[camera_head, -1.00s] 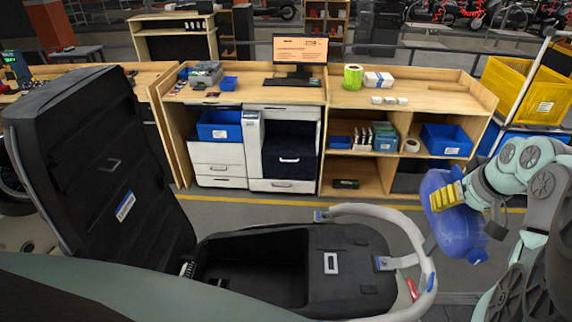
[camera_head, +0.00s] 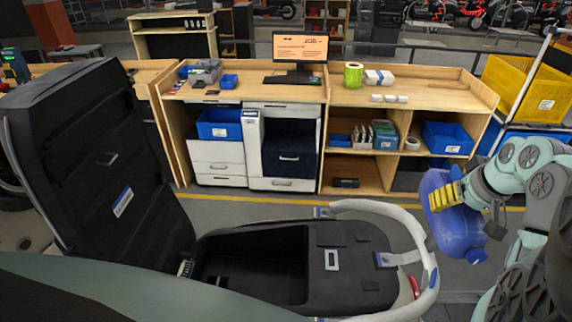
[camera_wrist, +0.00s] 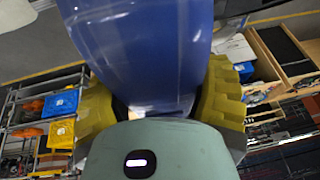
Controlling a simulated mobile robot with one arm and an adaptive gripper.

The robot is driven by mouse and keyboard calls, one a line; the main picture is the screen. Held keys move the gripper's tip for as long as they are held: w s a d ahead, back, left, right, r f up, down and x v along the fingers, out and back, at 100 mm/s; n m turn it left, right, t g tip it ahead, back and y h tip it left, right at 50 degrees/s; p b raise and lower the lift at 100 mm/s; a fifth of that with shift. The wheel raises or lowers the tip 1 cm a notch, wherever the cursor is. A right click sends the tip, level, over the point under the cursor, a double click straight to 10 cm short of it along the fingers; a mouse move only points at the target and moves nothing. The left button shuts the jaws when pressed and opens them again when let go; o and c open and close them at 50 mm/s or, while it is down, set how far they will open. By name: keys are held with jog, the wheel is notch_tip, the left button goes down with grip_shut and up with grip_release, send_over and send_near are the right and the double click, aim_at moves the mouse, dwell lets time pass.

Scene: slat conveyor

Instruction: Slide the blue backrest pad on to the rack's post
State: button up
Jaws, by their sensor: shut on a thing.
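The blue backrest pad (camera_head: 462,232) is rounded and glossy, at the right in the head view. My gripper (camera_head: 446,195), with yellow fingers, is shut on it and holds it in the air. In the wrist view the pad (camera_wrist: 150,50) fills the space between the fingers (camera_wrist: 158,106). The rack (camera_head: 423,225) is a pale curved rail around the rear of a black vehicle body. The pad is beside the rack's right end, apart or overlapping in view; I cannot tell the gap. A grey bracket (camera_head: 388,260) sits inside the rail; I cannot make out the post clearly.
The vehicle's black seat (camera_head: 90,160) stands raised at the left, over an open black compartment (camera_head: 255,265). Behind are wooden benches (camera_head: 420,95) with a monitor (camera_head: 300,50) and blue bins (camera_head: 447,138). A yellow crate (camera_head: 525,90) is at the far right.

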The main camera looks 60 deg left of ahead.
jog(key=shift+f+b, duration=0.5)
jog(key=shift+f, duration=0.15)
jog(key=shift+f, duration=0.1)
jog(key=o, duration=1.4)
jog(key=shift+c, duration=0.2)
